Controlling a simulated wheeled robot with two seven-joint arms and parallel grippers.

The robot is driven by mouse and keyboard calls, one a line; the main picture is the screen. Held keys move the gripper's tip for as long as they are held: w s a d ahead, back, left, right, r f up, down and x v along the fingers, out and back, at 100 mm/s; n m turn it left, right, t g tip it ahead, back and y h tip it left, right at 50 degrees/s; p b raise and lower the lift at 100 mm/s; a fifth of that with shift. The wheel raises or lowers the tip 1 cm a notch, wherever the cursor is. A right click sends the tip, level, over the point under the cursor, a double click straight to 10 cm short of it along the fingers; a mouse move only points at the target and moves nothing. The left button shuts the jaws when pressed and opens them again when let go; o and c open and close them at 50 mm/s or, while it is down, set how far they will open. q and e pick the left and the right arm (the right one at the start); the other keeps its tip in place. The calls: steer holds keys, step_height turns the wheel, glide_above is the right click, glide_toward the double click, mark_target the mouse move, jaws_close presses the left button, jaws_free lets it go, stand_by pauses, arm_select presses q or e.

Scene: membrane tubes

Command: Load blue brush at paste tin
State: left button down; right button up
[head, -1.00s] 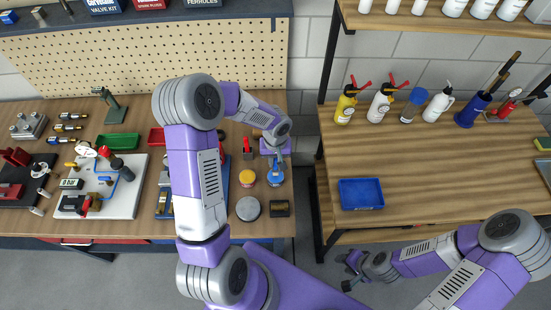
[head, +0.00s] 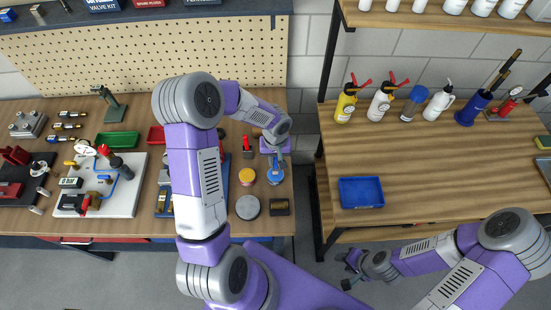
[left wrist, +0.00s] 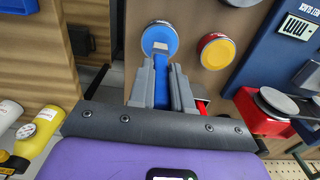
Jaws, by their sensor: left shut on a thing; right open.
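My left gripper (head: 277,157) points down over the right end of the left bench. In the left wrist view, its two grey fingers (left wrist: 162,90) are shut on the blue brush (left wrist: 180,88), whose blue handle shows between them. The brush's greyish far end overlaps a round tin with a blue top (left wrist: 157,35); I cannot tell whether it touches. That blue tin shows under the gripper in the head view (head: 275,178). A yellow-topped tin with a red rim (left wrist: 216,50) stands beside it, also in the head view (head: 247,176). My right gripper (head: 350,268) is open and empty, low in front of the right bench.
A grey round lidded thing (head: 248,207) and a dark block (head: 279,207) stand in front of the tins. A red-handled tool stand (head: 247,148) is behind. A blue tray (head: 361,192) lies on the right bench, with several bottles (head: 382,105) behind it.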

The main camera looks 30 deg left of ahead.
arm_select(q)
steer(key=shift+f+b, duration=0.35)
steer(key=shift+f, duration=0.05)
steer(key=shift+s+b, duration=0.1)
steer(key=shift+b, duration=0.2)
stand_by(1.6)
steer(key=shift+r+p, duration=2.2)
steer(key=shift+r, duration=1.35)
steer(key=shift+f, duration=0.1)
